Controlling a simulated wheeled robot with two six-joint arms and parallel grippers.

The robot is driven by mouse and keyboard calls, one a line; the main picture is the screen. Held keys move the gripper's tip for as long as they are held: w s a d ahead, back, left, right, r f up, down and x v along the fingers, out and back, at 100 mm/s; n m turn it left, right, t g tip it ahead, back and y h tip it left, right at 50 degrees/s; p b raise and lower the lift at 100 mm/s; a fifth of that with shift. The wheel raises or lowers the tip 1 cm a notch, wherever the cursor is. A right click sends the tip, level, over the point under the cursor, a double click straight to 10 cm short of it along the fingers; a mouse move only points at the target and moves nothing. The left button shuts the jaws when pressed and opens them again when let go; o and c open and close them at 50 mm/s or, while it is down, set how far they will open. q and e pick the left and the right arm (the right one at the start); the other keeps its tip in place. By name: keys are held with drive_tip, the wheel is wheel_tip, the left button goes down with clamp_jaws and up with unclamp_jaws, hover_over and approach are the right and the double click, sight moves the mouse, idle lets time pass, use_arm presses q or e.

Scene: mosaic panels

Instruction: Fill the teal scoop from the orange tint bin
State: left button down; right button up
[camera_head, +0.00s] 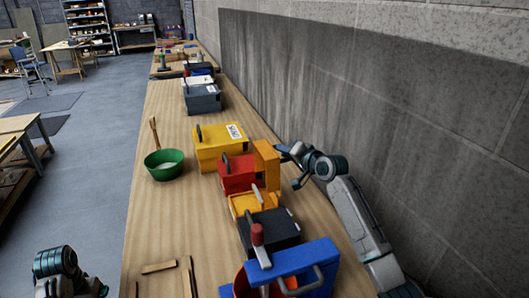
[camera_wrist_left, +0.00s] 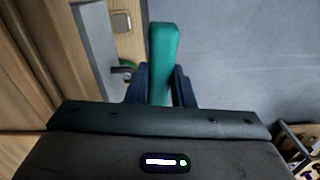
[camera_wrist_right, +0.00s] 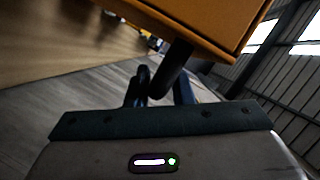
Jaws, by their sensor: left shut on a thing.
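The orange bin (camera_head: 240,206) stands in the row of bins along the bench. An orange panel (camera_head: 267,160), apparently its raised lid, stands upright beside it; the panel also shows overhead in the right wrist view (camera_wrist_right: 205,22). My right gripper (camera_head: 291,165) is on the wall side of this panel. In the right wrist view the panel's dark handle (camera_wrist_right: 174,70) lies between or just in front of the fingers; I cannot tell whether they clamp it. My left gripper (camera_wrist_left: 162,85) is shut on a teal bar (camera_wrist_left: 163,55), apparently the scoop's handle. The scoop's bowl is hidden.
A green bowl (camera_head: 165,171) with pale contents and a wooden stick stands on the bench's left side. Yellow (camera_head: 212,152), red (camera_head: 236,182) and dark (camera_head: 262,238) bins flank the orange one. The grey wall is close on the right.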

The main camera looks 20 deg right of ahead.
clamp_jaws()
drive_tip(key=shift+d+f+b, duration=0.15)
drive_tip(key=shift+d+f, duration=0.15)
drive_tip(key=shift+d, duration=0.3)
drive_tip(key=shift+d+f+b, duration=0.15)
drive_tip(key=shift+d+f, duration=0.1)
drive_tip(key=shift+d, duration=0.35)
drive_tip(key=shift+o, duration=0.5)
unclamp_jaws()
drive_tip(key=shift+o, duration=1.3)
drive_tip(key=shift+w+f, duration=0.1)
drive_tip(key=shift+w, duration=0.15)
